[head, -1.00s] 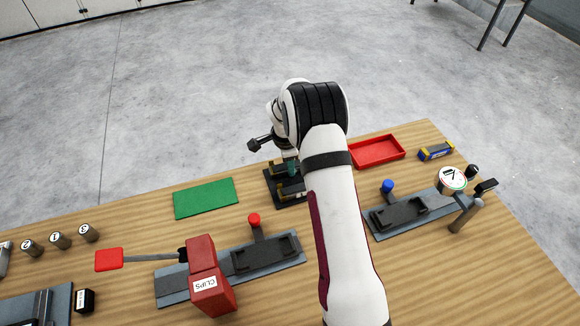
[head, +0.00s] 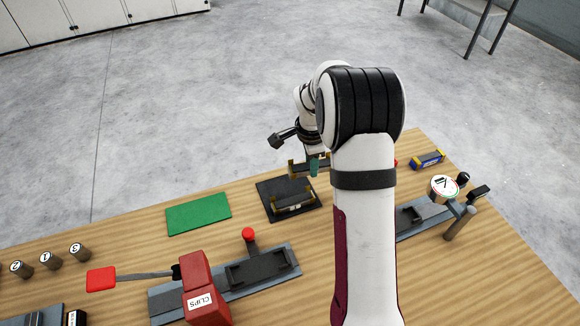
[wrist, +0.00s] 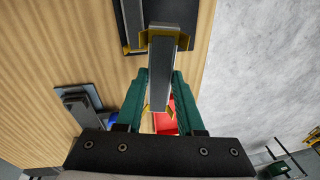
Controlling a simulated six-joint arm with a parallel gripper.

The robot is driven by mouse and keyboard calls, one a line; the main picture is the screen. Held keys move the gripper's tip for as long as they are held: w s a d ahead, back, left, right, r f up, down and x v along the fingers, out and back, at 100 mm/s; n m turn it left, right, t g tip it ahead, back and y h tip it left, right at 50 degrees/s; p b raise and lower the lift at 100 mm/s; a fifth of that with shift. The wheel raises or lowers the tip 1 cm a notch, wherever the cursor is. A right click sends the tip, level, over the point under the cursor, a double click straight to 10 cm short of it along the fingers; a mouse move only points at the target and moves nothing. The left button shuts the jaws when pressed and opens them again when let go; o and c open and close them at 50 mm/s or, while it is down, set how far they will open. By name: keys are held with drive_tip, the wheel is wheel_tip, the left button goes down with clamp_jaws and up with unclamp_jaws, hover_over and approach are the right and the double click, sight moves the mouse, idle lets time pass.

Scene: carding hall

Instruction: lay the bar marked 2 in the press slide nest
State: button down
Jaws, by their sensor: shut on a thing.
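My gripper (wrist: 160,88) has green fingers shut on a grey bar with yellow ends (wrist: 159,72). In the head view the held bar (head: 298,169) is above the back edge of a black mat (head: 270,189), clear of it. I cannot read any number on it. A second, similar bar (head: 293,203) lies on the mat; its label is too small to read. One slide with a dark nest (head: 258,268) and a red knob is at the front middle. Another dark nest (head: 409,216) is at the right, partly hidden by my arm. Which slide is the press is not clear.
A green mat (head: 198,214) lies left of the black mat. A red tray (wrist: 165,123) is mostly hidden by my arm. A blue-yellow bar (head: 428,159) lies at the back right. Numbered cylinders (head: 48,260) stand left.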

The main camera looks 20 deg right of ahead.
drive_tip(key=s+a+r, duration=0.1)
drive_tip(key=s+a, duration=0.2)
drive_tip(key=s, duration=0.4)
drive_tip(key=s+a+r+n+g, duration=0.1)
drive_tip(key=s+a+r, duration=0.15)
drive_tip(key=s, duration=0.35)
drive_tip(key=s+a+r, duration=0.1)
drive_tip(key=s+a, duration=0.3)
drive_tip(key=s, duration=0.3)
hover_over(260, 267)
wheel_tip(260, 267, down, 8)
drive_tip(key=shift+s+a+r, duration=0.1)
drive_tip(key=shift+a+r, duration=0.05)
drive_tip(key=shift+r, duration=0.1)
wheel_tip(260, 267, down, 3)
drive_tip(key=shift+a+f, duration=0.1)
drive_tip(key=shift+f, duration=0.35)
drive_tip(key=shift+f, duration=0.15)
drive_tip(key=c, duration=0.5)
unclamp_jaws()
